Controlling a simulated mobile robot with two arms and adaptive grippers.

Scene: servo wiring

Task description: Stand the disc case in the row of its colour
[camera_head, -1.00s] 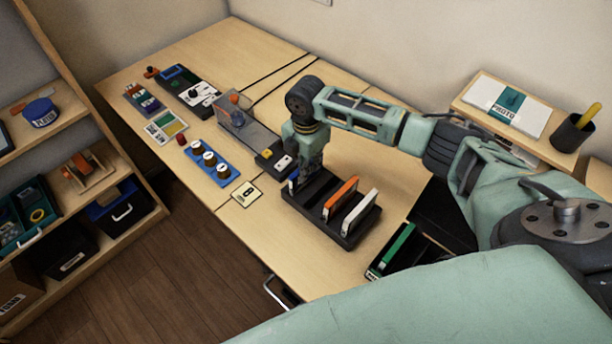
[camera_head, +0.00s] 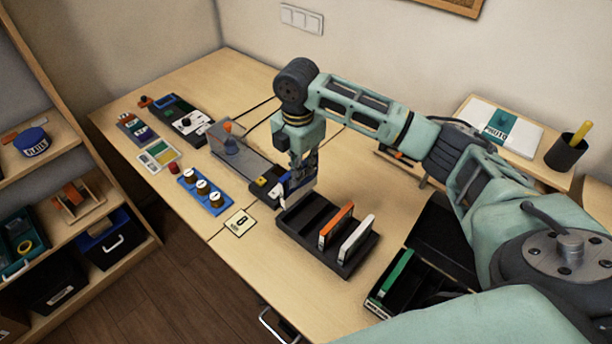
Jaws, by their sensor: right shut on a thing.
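My right gripper (camera_head: 303,178) is shut on a disc case (camera_head: 299,192) just above the far left end of a black slotted rack (camera_head: 312,218). An orange case (camera_head: 337,226) and a white case (camera_head: 357,239) stand in the rack's right-hand slots. The slots on the left look empty. A green case (camera_head: 396,272) stands in a dark container at the lower right. My left gripper is not in view.
The table front is clear.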

